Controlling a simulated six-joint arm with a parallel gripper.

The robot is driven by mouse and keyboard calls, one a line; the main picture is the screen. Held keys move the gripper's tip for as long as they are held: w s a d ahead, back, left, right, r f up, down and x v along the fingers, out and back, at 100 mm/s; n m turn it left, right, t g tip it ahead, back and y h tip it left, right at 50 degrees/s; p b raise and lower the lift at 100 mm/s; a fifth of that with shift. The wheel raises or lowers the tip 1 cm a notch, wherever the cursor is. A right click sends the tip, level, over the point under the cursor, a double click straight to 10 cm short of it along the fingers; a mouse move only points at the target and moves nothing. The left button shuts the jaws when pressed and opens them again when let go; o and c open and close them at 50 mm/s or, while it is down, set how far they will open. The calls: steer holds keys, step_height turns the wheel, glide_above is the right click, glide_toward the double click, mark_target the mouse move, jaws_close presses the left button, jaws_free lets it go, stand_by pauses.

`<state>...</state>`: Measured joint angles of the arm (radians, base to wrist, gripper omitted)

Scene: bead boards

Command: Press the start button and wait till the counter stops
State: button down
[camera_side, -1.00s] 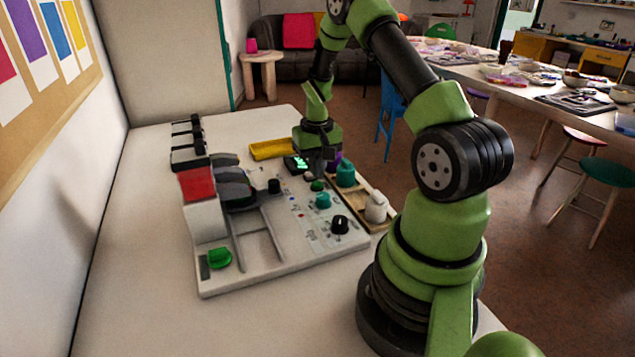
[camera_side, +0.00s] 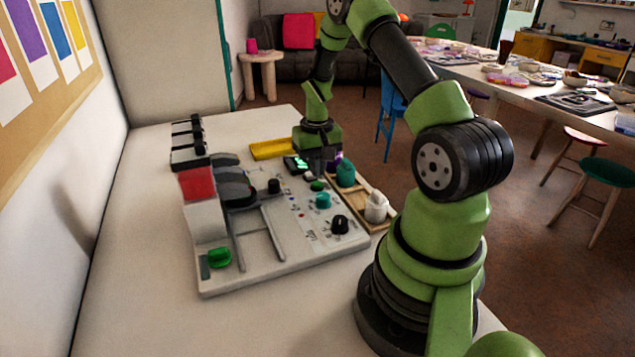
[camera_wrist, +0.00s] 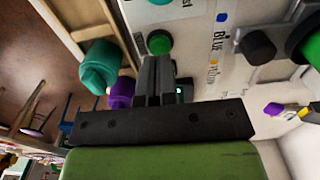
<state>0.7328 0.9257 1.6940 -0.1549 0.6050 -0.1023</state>
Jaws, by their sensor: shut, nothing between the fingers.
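A small round green button (camera_side: 317,185) sits on the light machine panel, and it also shows in the wrist view (camera_wrist: 159,42). I cannot read a start label on it. My gripper (camera_side: 319,172) is shut and empty, pointing down just behind this button. In the wrist view the fingertips (camera_wrist: 158,60) lie next to the button; I cannot tell whether they touch it. The counter display (camera_side: 296,163) is dark with lit green marks, partly hidden by my gripper and not readable. A larger green knob (camera_side: 219,257) stands at the machine's front left.
A teal knob (camera_side: 323,200) and a black knob (camera_side: 340,224) stand on the panel. The table is clear at the left.

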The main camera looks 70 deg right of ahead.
mark_target(317, 183)
steer(key=shift+f, duration=1.3)
stand_by(0.5)
steer(key=shift+r, duration=3.5)
steer(key=a+r+n+t, duration=0.2)
steer(key=a+r+t, duration=0.1)
steer(key=a+r, duration=1.1)
steer(key=s+a+r+n+t+y, duration=0.1)
steer(key=s+a+r+t, duration=0.1)
steer(key=s+a, duration=0.3)
steer(key=s+a+r+n+t+y, duration=0.1)
steer(key=s+a+r+n+t, duration=0.1)
steer(key=s+a+r, duration=0.3)
steer(key=shift+s+a, duration=0.6)
steer(key=shift+a, duration=0.25)
